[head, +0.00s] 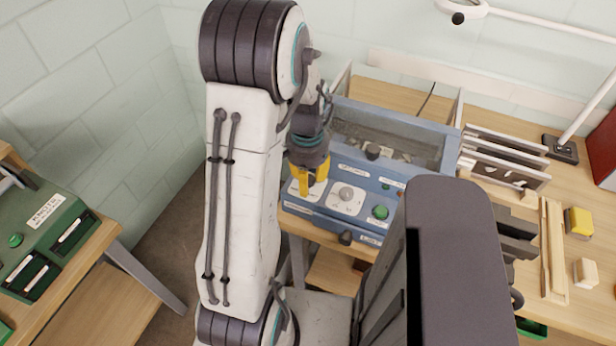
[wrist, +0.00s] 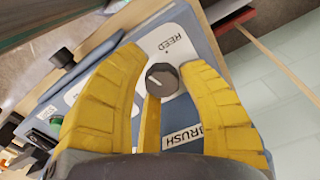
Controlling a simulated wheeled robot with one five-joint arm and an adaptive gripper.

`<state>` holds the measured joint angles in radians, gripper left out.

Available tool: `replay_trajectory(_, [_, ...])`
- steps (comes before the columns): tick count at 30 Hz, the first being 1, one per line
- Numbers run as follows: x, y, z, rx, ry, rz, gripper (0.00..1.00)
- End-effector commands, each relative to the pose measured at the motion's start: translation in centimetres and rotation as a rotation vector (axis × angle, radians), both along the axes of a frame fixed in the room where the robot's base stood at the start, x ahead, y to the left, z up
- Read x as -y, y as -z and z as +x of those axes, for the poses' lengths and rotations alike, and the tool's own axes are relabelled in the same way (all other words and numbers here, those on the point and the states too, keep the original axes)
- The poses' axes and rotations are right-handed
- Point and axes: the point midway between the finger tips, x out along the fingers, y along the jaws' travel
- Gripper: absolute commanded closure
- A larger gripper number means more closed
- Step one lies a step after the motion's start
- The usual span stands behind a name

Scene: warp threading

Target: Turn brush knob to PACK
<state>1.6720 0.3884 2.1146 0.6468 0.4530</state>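A dark round knob (wrist: 162,79) sits on a white dial plate on the blue machine, in the wrist view. The word REED is printed on the plate beside it, and a BRUSH label (wrist: 183,136) is close by. PACK cannot be read in either view. In the head view my gripper (head: 308,187) points down over the left end of the blue machine's panel (head: 328,223) and hides this knob. Which way the knob points is unclear.
In the head view a second dial with a grey knob (head: 346,193) and a green button (head: 380,212) lie right of my gripper. The machine's open trough (head: 395,125) is behind. A green machine (head: 45,225) stands far left.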

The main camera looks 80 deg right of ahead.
Motion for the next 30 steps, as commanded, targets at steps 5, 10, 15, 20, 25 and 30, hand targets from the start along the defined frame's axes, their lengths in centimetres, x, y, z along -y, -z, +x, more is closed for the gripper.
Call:
replay_trajectory(5, [0.1,-0.1,0.0,0.0,0.001,-0.004,0.58])
replay_trajectory(10, [0.2,-0.2,0.0,-0.001,0.001,-0.007,0.58])
replay_trajectory(15, [0.3,-1.6,0.0,-0.001,0.002,-0.011,0.58])
replay_trajectory(20, [0.3,-4.1,0.0,-0.002,0.001,-0.012,0.58])
replay_trajectory(25, [0.3,-7.1,0.0,-0.002,0.001,-0.012,0.58])
replay_trajectory(30, [0.3,-9.5,0.0,-0.001,0.001,-0.01,0.58])
